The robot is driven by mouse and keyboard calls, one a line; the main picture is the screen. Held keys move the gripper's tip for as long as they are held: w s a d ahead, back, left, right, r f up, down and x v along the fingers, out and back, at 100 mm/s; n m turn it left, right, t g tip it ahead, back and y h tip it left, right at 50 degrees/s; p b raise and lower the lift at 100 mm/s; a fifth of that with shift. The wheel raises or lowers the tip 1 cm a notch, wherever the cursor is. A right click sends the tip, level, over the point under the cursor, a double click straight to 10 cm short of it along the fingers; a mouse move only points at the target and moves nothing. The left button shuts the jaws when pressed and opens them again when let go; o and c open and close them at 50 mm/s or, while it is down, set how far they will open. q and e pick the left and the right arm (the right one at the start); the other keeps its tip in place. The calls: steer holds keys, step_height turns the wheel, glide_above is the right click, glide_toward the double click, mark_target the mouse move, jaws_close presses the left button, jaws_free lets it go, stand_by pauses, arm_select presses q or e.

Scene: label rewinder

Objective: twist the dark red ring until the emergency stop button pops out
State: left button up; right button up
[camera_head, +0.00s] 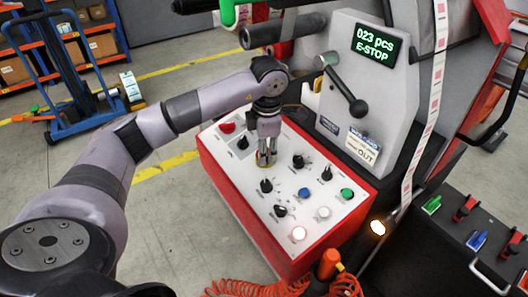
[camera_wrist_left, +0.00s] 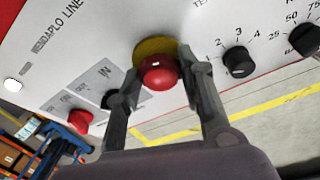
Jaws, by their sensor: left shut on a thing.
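The red emergency stop button (camera_wrist_left: 159,74) sits on a yellow disc (camera_wrist_left: 152,47) on the white control panel (camera_head: 323,181). My left gripper (camera_wrist_left: 163,88) is shut on the button, one finger on each side of it. I cannot tell a separate dark red ring from the red head in the wrist view. In the head view my left gripper (camera_head: 265,162) comes down from above onto the panel and hides most of the button; only some yellow shows at the fingertips. A green display (camera_head: 373,43) reads "023 pcs E-STOP". My right gripper is not in view.
Several black knobs, a blue button (camera_head: 304,193) and a green button (camera_head: 347,194) are close by on the panel. A red knob (camera_head: 227,127) sits on its far left corner. A black-knobbed lever (camera_head: 357,107) stands behind. Open floor lies left of the panel.

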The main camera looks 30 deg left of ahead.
arm_select(q)
steer(key=shift+s+d+m+t+y+b, duration=0.1)
steer(key=shift+m+t+y+b, duration=0.25)
steer(key=shift+m+b, duration=1.2)
steer(key=shift+m+p, duration=0.45)
steer(key=shift+m, duration=0.1)
steer(key=o, duration=1.2)
steer(key=r, duration=0.4)
steer(key=s+d+r, duration=0.1)
steer(key=r, duration=0.6)
steer(key=shift+s+d+r, duration=0.25)
steer(key=shift+d+r, duration=0.1)
steer(key=shift+r, duration=0.05)
